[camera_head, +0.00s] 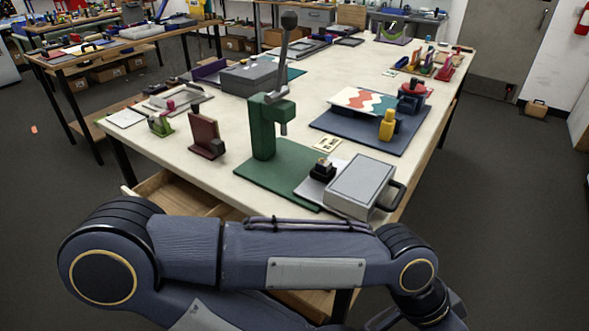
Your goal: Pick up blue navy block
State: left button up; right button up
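No block is clearly navy blue at this size. One of my arms crosses the bottom of the picture in front of the table. Neither gripper shows.
A green lever press (264,130) stands tall near the table's front. A maroon block (204,138) is to its left. A wooden drawer (178,190) sticks out under the front edge. A yellow bottle (387,127) stands on the blue board. The table's middle has bare patches.

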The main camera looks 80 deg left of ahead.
aim_at(323, 167)
jog(key=i+u, duration=0.1)
jog(key=u, duration=0.35)
jog(key=i+u, duration=0.1)
jog(key=u, duration=0.75)
jog(key=i+l+u, duration=0.15)
jog(key=u, duration=0.75)
jog(key=i+l+u, duration=0.1)
jog(key=u, duration=0.3)
jog(key=i+l+u, duration=0.15)
jog(key=u, duration=0.3)
jog(key=i+l+u, duration=0.1)
jog(key=u, duration=0.3)
jog(key=l+u, duration=0.3)
jog(key=u, duration=0.15)
jog(key=l+u, duration=0.25)
jog(key=u, duration=0.15)
